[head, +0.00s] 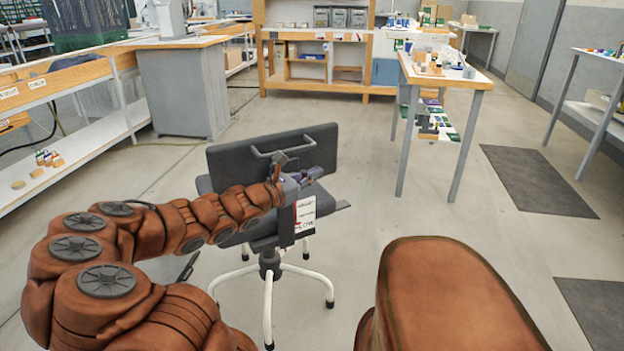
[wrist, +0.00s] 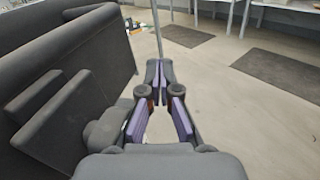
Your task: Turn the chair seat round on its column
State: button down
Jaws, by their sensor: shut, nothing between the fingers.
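The chair stands on the floor in the middle of the head view, with a dark backrest (head: 228,162) that carries a grey handle. Its dark seat (head: 326,206) shows partly behind my arm and gripper. The column (head: 269,262) rises from white splayed legs (head: 268,305). My gripper (head: 316,174) is beside the right part of the backrest, above the seat; contact cannot be told. In the wrist view, my gripper's purple-padded fingers (wrist: 158,77) meet at their tips and hold nothing. The dark backrest (wrist: 70,65) fills the left side there.
A labelled white card (head: 305,216) hangs at the chair. A wooden-topped table (head: 445,79) stands behind to the right, and a bench with a white shelf (head: 88,140) runs along the left. Floor around the chair is clear, with dark mats (head: 535,180) at right.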

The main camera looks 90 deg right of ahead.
jog(key=shift+x, duration=1.5)
jog(key=p+v, duration=0.1)
jog(key=v, duration=0.6)
jog(key=shift+s+a, duration=0.15)
jog(key=shift+a, duration=0.1)
dwell(0.4)
